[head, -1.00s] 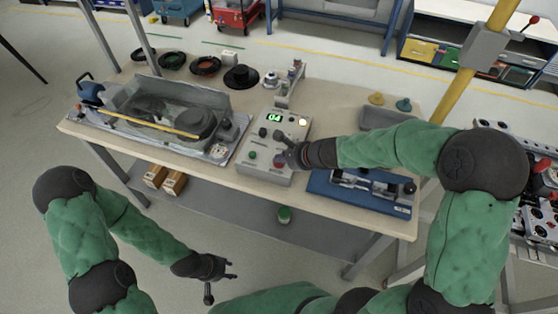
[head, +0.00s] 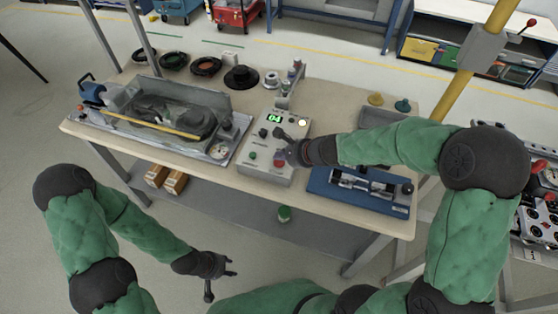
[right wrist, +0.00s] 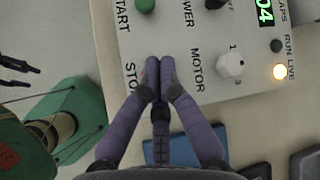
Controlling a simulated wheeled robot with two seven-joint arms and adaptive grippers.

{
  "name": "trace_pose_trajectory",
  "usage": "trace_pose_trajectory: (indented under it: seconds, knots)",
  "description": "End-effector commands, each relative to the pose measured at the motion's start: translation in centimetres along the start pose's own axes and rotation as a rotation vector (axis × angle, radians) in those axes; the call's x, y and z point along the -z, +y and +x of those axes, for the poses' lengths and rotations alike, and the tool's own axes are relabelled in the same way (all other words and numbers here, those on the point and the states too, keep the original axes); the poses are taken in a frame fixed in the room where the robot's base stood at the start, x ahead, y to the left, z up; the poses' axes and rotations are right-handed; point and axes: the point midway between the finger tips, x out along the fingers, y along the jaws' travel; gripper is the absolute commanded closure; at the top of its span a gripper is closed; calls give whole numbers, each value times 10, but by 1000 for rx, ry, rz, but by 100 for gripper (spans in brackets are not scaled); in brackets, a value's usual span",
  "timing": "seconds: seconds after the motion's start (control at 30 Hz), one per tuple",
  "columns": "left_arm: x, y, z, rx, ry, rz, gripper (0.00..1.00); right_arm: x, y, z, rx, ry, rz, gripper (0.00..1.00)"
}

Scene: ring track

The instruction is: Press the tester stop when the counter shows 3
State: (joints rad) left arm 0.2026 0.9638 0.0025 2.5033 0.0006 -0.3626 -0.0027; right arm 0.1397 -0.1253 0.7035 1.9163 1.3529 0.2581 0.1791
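The tester control box (head: 272,135) stands on the bench with a green-lit counter (head: 275,118) reading 04; the right wrist view also shows the counter (right wrist: 265,12), cropped, and a lit RUN LIVE lamp (right wrist: 280,72). The red stop button (head: 279,161) is at the box's front, close to my right gripper (head: 288,151). In the right wrist view my right gripper (right wrist: 153,75) has its fingertips together beside the STOP label, hiding the button; I cannot tell whether they touch it. A green start button (right wrist: 145,5) is nearby. My left gripper (head: 224,272) is empty, fingers spread, in front of the bench.
The ring track unit (head: 165,120) with a clear cover stands left of the box. A blue tray (head: 358,192) with a fixture lies right of it. Several reels line the back of the bench. Below is a shelf (head: 235,207) with small boxes and a green-topped container.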

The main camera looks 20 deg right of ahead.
Motion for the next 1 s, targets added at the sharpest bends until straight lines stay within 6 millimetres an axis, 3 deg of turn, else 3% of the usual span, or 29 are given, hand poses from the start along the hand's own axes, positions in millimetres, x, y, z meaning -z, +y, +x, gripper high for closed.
trace_pose_trajectory:
  seconds: [0.6,1.0]
  knots:
    - [-2,15,-42,0,0,0,60,-25,-25,-35,1,0,0,100]
    - [-2,15,-41,0,0,0,60,-25,-25,-34,0,0,0,100]
